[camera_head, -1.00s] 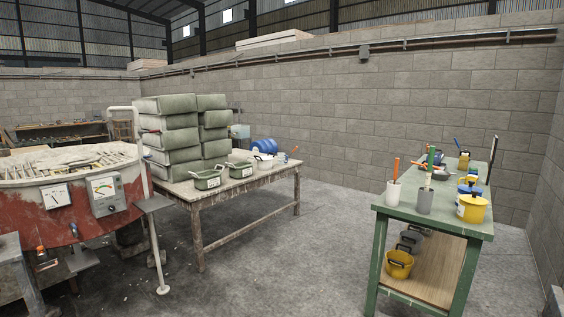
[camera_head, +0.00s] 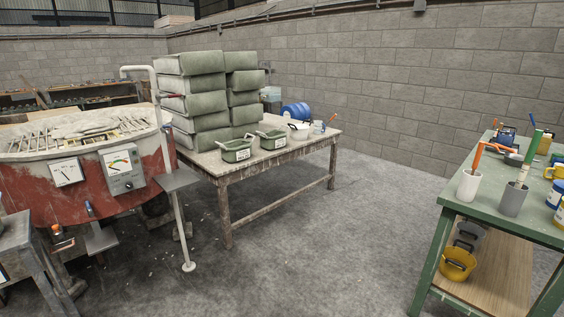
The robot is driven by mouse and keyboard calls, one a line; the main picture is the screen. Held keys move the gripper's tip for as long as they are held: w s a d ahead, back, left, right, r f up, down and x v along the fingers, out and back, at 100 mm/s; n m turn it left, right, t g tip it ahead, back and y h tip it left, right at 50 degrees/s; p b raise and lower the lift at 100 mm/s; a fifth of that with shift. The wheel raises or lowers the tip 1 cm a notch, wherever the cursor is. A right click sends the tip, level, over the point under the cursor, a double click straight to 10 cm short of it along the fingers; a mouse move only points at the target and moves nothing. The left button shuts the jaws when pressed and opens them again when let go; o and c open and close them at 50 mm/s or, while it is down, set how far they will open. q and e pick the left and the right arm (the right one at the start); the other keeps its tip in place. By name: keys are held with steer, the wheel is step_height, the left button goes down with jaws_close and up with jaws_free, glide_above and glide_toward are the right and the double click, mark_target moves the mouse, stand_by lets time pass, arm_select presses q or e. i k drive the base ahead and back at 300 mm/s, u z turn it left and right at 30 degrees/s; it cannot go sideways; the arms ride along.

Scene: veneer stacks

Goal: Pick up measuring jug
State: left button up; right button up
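A small pale, see-through container (camera_head: 318,127) stands near the right end of the worn wooden table (camera_head: 262,178), and it may be the measuring jug. It is too small to be sure. A white pot with dark handles (camera_head: 299,132) stands just left of it. A blue drum (camera_head: 295,111) lies behind them. Neither of my grippers is in view.
Green tubs (camera_head: 237,151) and tall stacks of green-grey blocks (camera_head: 192,100) fill the table's left part. A red machine (camera_head: 75,200) stands left, with a thin post (camera_head: 181,235) beside it. A green workbench (camera_head: 470,207) stands right. Concrete floor (camera_head: 325,245) between is clear.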

mark_target(318, 125)
steer(key=z, duration=0.4)
steer(key=i, duration=2.9)
steer(key=z, duration=0.15)
